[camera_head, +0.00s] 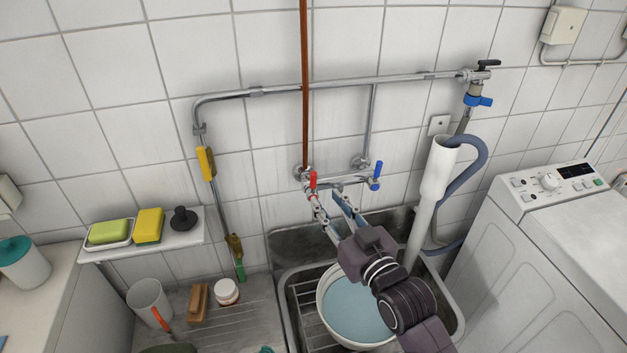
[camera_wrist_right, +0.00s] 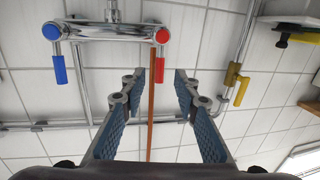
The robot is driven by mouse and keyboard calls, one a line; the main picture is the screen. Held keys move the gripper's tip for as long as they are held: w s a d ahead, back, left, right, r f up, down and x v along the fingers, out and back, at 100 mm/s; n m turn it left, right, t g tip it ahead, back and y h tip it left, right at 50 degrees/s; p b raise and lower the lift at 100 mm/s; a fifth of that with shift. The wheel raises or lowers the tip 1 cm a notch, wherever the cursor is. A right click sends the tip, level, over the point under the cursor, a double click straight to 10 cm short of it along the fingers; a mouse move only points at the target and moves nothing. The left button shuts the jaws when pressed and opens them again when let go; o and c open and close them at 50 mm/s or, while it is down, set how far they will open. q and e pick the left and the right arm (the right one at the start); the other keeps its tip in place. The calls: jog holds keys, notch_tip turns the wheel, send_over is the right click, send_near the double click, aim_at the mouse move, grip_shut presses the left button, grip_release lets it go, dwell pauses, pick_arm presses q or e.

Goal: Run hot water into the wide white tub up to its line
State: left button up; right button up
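The wide white tub (camera_head: 322,301) stands in the sink (camera_head: 289,318) and holds pale blue water. My right arm covers part of it, and I cannot make out its line. The wall tap (camera_head: 345,181) above has a red handle (camera_head: 312,181) on the left and a blue handle (camera_head: 376,177) on the right. My right gripper (camera_head: 327,199) is open and empty, its fingertips just below the red handle. In the right wrist view, the red handle (camera_wrist_right: 161,62) lies just beyond the gap between the open fingertips (camera_wrist_right: 159,77). No falling water shows. My left gripper is out of view.
A grey drain hose in a white standpipe (camera_head: 434,180) rises right of the tub, beside the washing machine (camera_head: 548,250). A soap shelf (camera_head: 186,231) juts out at left. A cup (camera_head: 147,298), brush (camera_head: 198,302) and jar (camera_head: 226,291) stand on the drainboard.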

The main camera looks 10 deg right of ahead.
aim_at(315, 182)
jog(key=shift+r+p+x, duration=0.2)
jog(key=shift+p+x, duration=0.2)
jog(key=shift+x, duration=1.6)
jog(key=shift+r+p+x, duration=0.2)
jog(key=shift+p+x, duration=0.2)
jog(key=shift+x, duration=1.6)
grip_shut()
